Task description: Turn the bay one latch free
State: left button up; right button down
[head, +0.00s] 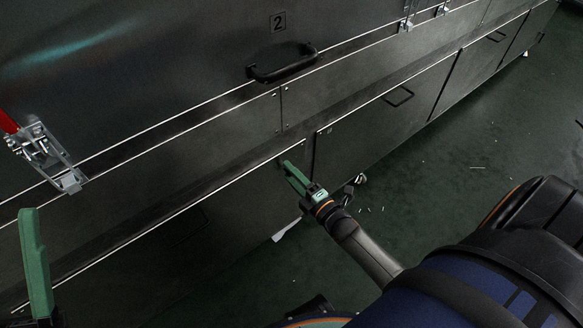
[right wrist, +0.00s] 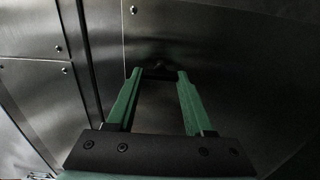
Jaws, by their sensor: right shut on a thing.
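My right gripper (head: 288,165) reaches the lower dark metal panel, close to a vertical seam. In the right wrist view its two green fingers (right wrist: 157,76) stand apart with a small dark latch (right wrist: 157,70) between their tips. The gripper is shut on this latch, which sits flat against the panel. The fingers hide most of it, and its turn angle is hard to tell. No number shows beside it. Part of my left gripper (head: 36,262), a green finger, stands at the lower left edge, away from the latch. Its opening cannot be judged.
A black bar handle (head: 283,66) sits under a "2" label (head: 278,22) on the upper panel. A red-handled toggle clamp (head: 42,155) is at the left. A recessed pull (head: 400,96) is on a lower panel. The green floor (head: 480,120) is open with small scraps.

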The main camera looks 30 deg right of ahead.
dwell(0.5)
jog(key=shift+c, duration=1.4)
grip_release()
jog(key=s+d+p, duration=0.1)
jog(key=s+p, duration=0.1)
jog(key=s, duration=1)
jog(key=shift+s+p, duration=0.2)
jog(key=shift+p, duration=0.15)
